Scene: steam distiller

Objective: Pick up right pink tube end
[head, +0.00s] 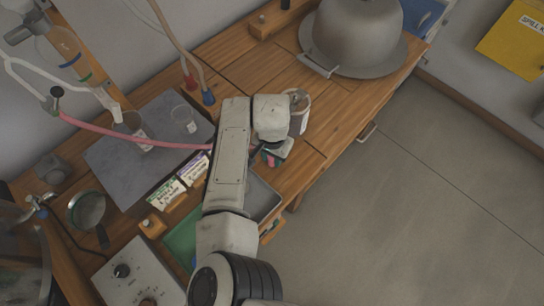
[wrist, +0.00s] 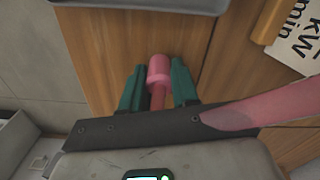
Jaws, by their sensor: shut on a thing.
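The pink tube (head: 130,136) runs from the glassware at the left across the grey mat and passes behind my arm. Its pink end (wrist: 158,69) sits between the two green fingers of my gripper (wrist: 158,88) in the wrist view, with the tip sticking out past them. My gripper (head: 271,158) is shut on this end. In the head view, it is near the front edge of the bench, and only a small pink bit shows there. Another stretch of the pink tube (wrist: 275,108) crosses the right of the wrist view, close to the camera.
The wooden bench (head: 335,112) has a glass jar (head: 300,122) just beyond my gripper. Label cards (head: 168,194), a grey tray (head: 262,198) and beakers (head: 184,118) are near my arm. A large metal dome (head: 355,35) stands at the back. The floor at right is clear.

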